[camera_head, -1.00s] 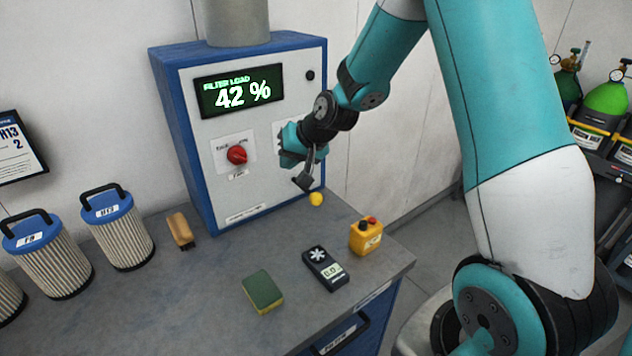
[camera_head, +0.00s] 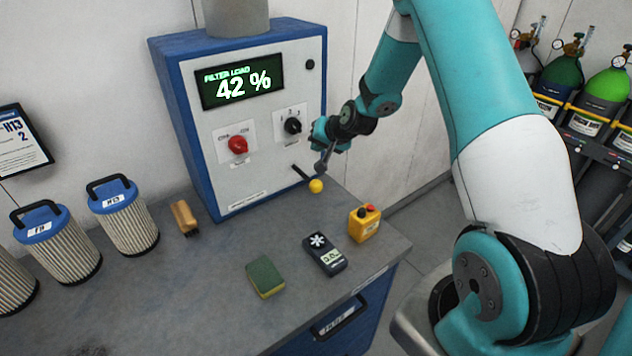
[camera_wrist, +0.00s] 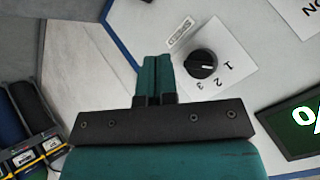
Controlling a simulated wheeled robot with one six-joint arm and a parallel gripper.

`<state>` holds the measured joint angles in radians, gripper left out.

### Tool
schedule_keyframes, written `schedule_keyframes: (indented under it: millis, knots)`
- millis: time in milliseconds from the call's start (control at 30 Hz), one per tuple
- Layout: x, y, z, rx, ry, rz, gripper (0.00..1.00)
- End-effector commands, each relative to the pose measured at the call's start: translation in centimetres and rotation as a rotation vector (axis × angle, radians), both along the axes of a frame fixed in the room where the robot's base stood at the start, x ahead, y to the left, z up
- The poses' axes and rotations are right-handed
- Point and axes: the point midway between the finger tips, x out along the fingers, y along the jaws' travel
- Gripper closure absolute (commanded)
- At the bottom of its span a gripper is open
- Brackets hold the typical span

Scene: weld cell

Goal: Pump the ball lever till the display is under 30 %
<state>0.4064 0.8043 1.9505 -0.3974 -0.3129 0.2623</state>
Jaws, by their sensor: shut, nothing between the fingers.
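The filter unit is a blue and grey cabinet (camera_head: 240,180) at the back of the bench. Its display (camera_head: 240,82) reads FILTER LOAD 42 % in the head view, and only an edge of it shows in the wrist view (camera_wrist: 302,130). The ball lever has a yellow ball (camera_head: 316,186) on a short dark rod, low on the cabinet's right front. My gripper (camera_head: 321,168) is shut and empty, just above the ball in the picture; I cannot tell whether it touches. In the wrist view the shut fingers (camera_wrist: 154,75) point beside a black knob (camera_wrist: 201,64).
A red knob (camera_head: 238,145) sits left of the black one. Gas cylinders (camera_head: 606,98) stand at right.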

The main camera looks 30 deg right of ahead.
Motion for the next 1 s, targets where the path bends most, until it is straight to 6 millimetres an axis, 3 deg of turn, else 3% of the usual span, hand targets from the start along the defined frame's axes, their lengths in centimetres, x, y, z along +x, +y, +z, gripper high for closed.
schedule_keyframes:
  millis: [600,1000]
  knots:
    - [0.0,0.0,-7.9,0.0,0.001,0.001,1.0]
    - [0.0,0.0,-8.3,0.0,0.001,0.001,1.0]
